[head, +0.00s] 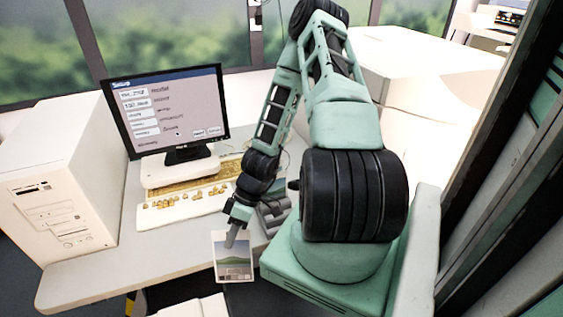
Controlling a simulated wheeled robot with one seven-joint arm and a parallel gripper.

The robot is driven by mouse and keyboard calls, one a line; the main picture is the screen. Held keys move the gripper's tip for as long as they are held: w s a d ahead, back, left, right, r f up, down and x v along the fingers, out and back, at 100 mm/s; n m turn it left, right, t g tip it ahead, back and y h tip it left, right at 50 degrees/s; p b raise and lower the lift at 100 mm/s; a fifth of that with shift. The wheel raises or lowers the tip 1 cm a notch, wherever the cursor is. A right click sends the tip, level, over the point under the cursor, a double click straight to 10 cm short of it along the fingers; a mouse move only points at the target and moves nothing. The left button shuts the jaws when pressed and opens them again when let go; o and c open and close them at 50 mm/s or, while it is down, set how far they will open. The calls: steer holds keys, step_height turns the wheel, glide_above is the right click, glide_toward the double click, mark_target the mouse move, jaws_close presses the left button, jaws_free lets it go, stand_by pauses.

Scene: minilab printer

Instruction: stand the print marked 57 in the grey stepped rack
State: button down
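A print (234,268) with a landscape picture of hills under a pale sky and a white border shows below my gripper (231,240) in the head view. It overlaps the desk's front edge, and much of it reaches past that edge. My gripper's finger lies across the upper part of the print, and the gripper appears shut on it. No number on the print can be read. A grey stepped rack (273,217) stands on the desk just right of my gripper, partly hidden by my arm.
A monitor (168,108) stands at the back of the desk (130,262), with a white keyboard (185,205) in front of it. A large white machine (62,175) is at the left. A white cabinet (410,60) is behind my arm. The desk's front left is clear.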

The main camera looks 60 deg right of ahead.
steer(key=s+d+r+n+t+h+p, duration=0.1)
steer(key=d+r+n+h+p, duration=0.2)
steer(key=d, duration=0.8)
steer(key=s+d+r+n+t+p, duration=0.1)
steer(key=s+d+r+n+p, duration=0.3)
steer(key=d, duration=0.7)
step_height(320, 180, down, 8)
steer(key=w+m+b, duration=0.2)
steer(key=b, duration=0.1)
steer(key=shift+d+f+b, duration=0.15)
steer(key=shift+b, duration=0.3)
steer(key=shift+f+b, duration=0.3)
steer(key=shift+f, duration=0.05)
steer(key=shift+f, duration=0.15)
steer(key=shift+f+b, duration=0.85)
steer(key=shift+f, duration=0.1)
